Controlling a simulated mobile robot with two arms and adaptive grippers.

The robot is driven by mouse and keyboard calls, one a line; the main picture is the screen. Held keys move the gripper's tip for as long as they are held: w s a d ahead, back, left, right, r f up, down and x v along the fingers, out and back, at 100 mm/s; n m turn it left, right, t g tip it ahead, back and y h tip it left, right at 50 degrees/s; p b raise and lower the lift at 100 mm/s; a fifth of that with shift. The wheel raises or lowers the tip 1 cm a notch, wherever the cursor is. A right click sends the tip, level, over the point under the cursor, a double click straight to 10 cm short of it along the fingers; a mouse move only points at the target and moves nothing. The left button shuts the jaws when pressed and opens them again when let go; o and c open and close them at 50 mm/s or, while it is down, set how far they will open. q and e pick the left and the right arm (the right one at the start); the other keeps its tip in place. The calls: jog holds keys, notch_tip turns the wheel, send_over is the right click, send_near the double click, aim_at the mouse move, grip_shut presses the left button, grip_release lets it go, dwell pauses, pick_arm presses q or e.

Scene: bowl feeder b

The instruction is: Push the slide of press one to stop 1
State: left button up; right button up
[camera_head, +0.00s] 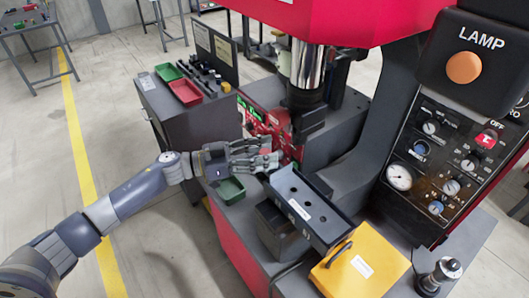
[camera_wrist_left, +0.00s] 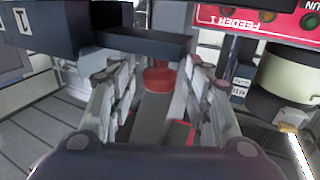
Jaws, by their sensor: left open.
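My left gripper (camera_head: 272,152) reaches in from the left, with its fingers spread open and empty beside the press. A long dark block with round holes and a white label (camera_head: 299,208) lies just right of and below the fingertips; it looks like the slide, but I cannot be sure. In the left wrist view, my open fingers (camera_wrist_left: 160,95) point toward a red round knob (camera_wrist_left: 159,78) beneath a dark bar (camera_wrist_left: 145,42). A dark block with a white label reading 1 (camera_wrist_left: 15,32) is at upper left. Contact with the fingers cannot be told. My right gripper is not in view.
The red press head (camera_head: 330,15) overhangs the dark column. A yellow box (camera_head: 358,268) stands in front, and a control panel (camera_head: 440,160) at right. A grey cabinet with trays (camera_head: 165,105) stands behind my arm. A red feeder panel (camera_wrist_left: 265,18) shows in the wrist view.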

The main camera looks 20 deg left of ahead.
pick_arm(q)
jog(key=v, duration=1.2)
